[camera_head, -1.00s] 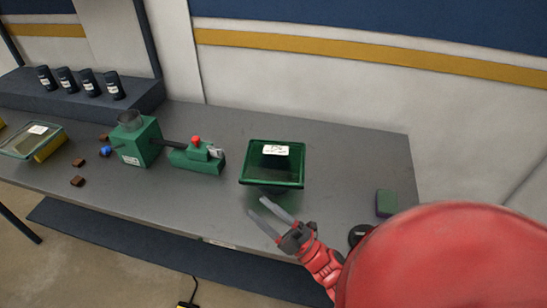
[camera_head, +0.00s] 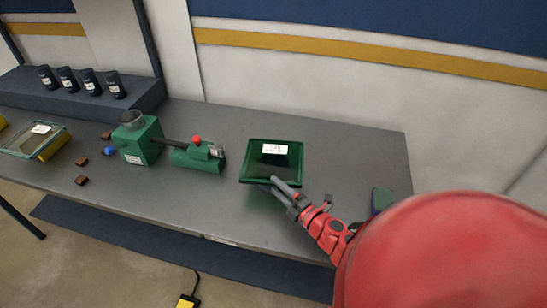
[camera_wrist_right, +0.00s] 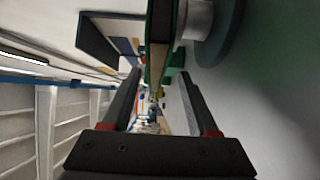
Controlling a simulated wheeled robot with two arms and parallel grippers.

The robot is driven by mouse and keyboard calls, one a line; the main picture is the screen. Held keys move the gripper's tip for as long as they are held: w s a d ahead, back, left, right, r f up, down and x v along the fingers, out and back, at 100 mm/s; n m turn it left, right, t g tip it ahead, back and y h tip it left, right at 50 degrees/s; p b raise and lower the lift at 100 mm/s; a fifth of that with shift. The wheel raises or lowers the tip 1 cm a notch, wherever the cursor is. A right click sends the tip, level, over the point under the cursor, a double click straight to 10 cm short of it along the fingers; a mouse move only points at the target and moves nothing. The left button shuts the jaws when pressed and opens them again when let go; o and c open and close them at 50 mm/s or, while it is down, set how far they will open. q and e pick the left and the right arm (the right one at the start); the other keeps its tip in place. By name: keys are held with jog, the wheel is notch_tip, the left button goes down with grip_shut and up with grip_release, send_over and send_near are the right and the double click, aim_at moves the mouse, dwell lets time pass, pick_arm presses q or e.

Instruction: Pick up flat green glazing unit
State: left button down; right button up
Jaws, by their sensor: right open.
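The flat green glazing unit (camera_head: 272,178) is a dark square pane with a green rim and a white label, at the middle right of the bench in the head view. My right gripper (camera_head: 270,184) is at its near edge, with the fingers apart. In the right wrist view, the unit's green edge (camera_wrist_right: 155,48) appears edge-on ahead of the open gripper (camera_wrist_right: 160,76), roughly in line with the gap. I cannot tell whether the fingertips overlap the rim. What supports the unit is mostly hidden. My left gripper is not in view.
A green machine (camera_head: 140,142) with a red-knobbed part (camera_head: 198,157) stands left of the unit on the grey bench (camera_head: 235,120). A green block (camera_head: 381,199) lies to the right, partly hidden by my arm. Several dark canisters (camera_head: 90,84) stand on a raised ledge at back left.

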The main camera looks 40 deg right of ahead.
aim_at(267, 175)
jog(key=shift+w, duration=0.75)
jog(key=shift+w+a+r+p, duration=0.1)
jog(key=shift+w+r+p, duration=0.2)
jog(key=shift+p, duration=0.2)
jog(key=w+p, duration=0.2)
jog(key=w, duration=0.1)
jog(key=shift+w+a+r, duration=0.15)
jog(key=shift+w, duration=0.05)
jog(key=shift+w+a+f+p, duration=0.2)
jog(key=shift+w+p, duration=0.1)
jog(key=shift+w, duration=0.3)
jog(key=shift+d, duration=0.1)
grip_shut()
